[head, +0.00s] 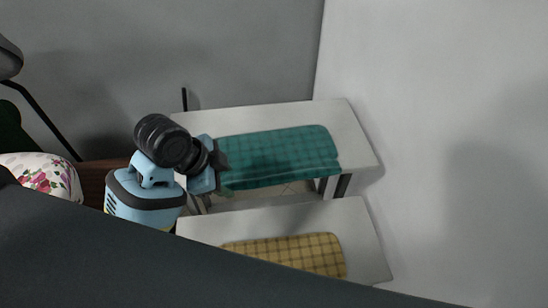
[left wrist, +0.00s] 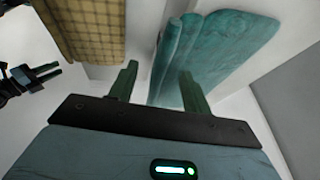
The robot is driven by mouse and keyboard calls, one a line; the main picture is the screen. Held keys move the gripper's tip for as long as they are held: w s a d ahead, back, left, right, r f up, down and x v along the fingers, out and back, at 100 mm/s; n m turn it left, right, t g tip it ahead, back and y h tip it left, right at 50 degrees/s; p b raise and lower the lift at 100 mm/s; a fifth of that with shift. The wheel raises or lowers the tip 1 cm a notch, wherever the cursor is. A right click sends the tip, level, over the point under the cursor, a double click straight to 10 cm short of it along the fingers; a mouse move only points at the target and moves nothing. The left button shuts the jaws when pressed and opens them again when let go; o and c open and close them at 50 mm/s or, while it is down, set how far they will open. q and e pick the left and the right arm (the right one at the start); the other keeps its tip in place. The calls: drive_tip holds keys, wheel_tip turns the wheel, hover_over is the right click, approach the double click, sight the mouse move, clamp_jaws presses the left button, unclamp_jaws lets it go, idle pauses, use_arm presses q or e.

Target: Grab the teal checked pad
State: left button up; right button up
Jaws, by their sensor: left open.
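The teal checked pad (head: 285,152) lies on the white bench at the back, its near edge hanging over the bench front. It also shows in the left wrist view (left wrist: 225,45), where its folded edge appears between and beyond the fingers. My left gripper (head: 224,170) is at the pad's left end, with its fingers partly hidden by its own body. In the left wrist view the left gripper (left wrist: 159,88) has its fingers spread, with nothing clearly clasped; contact with the pad cannot be told. A dark two-pronged gripper (left wrist: 40,73), seemingly my right, shows at the left edge.
A second white bench (head: 210,228) with a yellow checked pad (head: 300,252) stands nearer. A white wall (head: 430,130) closes the right side and a grey wall (head: 230,50) the back. A floral cushion (head: 42,175) lies at the left. A dark surface crosses the foreground.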

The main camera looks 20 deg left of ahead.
sight(237, 184)
use_arm(q)
drive_tip(key=shift+w+x, duration=0.15)
drive_tip(key=shift+x, duration=1.2)
drive_tip(key=shift+w+x, duration=0.15)
drive_tip(key=shift+x, duration=1.15)
drive_tip(key=shift+r, duration=0.1)
clamp_jaws()
